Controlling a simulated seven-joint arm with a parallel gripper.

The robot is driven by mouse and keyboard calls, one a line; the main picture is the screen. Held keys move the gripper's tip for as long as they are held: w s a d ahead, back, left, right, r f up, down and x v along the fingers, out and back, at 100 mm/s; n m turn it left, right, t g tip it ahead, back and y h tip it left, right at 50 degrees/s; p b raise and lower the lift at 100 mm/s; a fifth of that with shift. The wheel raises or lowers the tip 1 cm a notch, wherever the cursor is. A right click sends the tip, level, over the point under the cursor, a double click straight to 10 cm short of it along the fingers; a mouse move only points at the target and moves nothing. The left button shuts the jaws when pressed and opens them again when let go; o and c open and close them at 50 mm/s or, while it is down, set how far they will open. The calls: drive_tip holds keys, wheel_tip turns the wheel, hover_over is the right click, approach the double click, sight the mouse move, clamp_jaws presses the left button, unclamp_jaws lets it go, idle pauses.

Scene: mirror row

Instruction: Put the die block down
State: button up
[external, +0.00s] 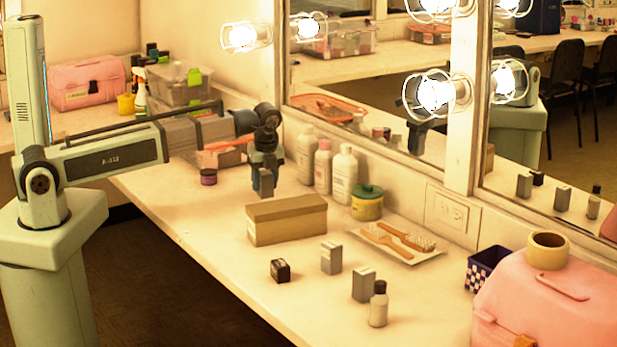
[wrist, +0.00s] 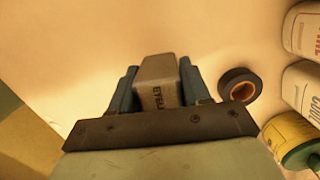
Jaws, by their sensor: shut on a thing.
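My gripper (external: 264,190) points down over the counter, behind the cardboard box and left of the white bottles. In the wrist view its blue fingers (wrist: 158,92) are shut on a pale grey block, the die block (wrist: 158,72), with dark lettering on the side facing the camera. The block's lower end is turned away from the wrist camera. In the external view the fingers mostly hide the block. Whether it touches the counter cannot be told.
A cardboard box (external: 287,221) stands just in front of my gripper. White bottles (external: 344,170) and a green-lidded yellow jar (external: 366,206) stand to the right. A dark ring-shaped roll (wrist: 240,87) lies close to the fingers. Small grey blocks (external: 331,257) stand nearer the front.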

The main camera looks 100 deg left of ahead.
sight(265, 171)
drive_tip(key=shift+r, duration=4.2)
wheel_tip(265, 171, up, 4)
drive_tip(key=r, duration=0.1)
drive_tip(key=w+d+m+t, duration=0.1)
drive_tip(key=w+d+m, duration=0.3)
drive_tip(key=w+d, duration=0.6)
drive_tip(key=w+d+m, duration=0.4)
drive_tip(key=w+d, duration=0.3)
drive_tip(key=d, duration=0.5)
drive_tip(key=w+d+m+t, duration=0.1)
drive_tip(key=w+d+m, duration=0.3)
drive_tip(key=d, duration=1.1)
drive_tip(key=w+d+m, duration=0.4)
drive_tip(key=d, duration=1.1)
drive_tip(key=shift+s+d+f, duration=0.1)
drive_tip(key=shift+d+f, duration=0.1)
drive_tip(key=shift+f, duration=3.75)
drive_tip(key=shift+s+d+f, duration=0.1)
drive_tip(key=shift+d+f, duration=0.05)
drive_tip(key=shift+f, duration=3.75)
drive_tip(key=shift+f, duration=0.1)
